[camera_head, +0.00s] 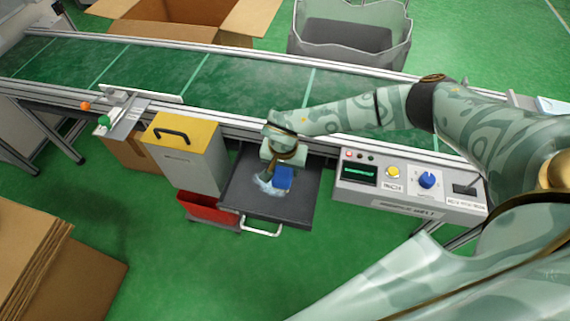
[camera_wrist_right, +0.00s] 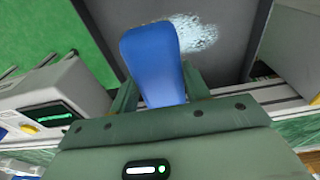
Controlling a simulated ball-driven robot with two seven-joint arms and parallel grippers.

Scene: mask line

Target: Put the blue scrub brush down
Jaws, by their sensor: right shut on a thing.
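The blue scrub brush (camera_head: 283,177) is held in my right gripper (camera_head: 279,165), over the dark grey tray (camera_head: 295,206) in front of the conveyor. In the right wrist view the blue brush (camera_wrist_right: 152,62) sits between the two fingers of my right gripper (camera_wrist_right: 158,88), which is shut on it. The brush's underside is hidden, and I cannot tell whether it touches the tray. A pale, whitish foamy patch (camera_head: 266,186) lies on the tray beside the brush; it also shows in the right wrist view (camera_wrist_right: 193,34). My left gripper is not in view.
A grey box with a yellow lid (camera_head: 183,130) and a red bin (camera_head: 206,209) stand left of the tray. A control panel (camera_head: 408,185) with knobs is at its right. The green conveyor (camera_head: 240,88) runs behind. A white handle (camera_head: 262,230) is at the tray's front.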

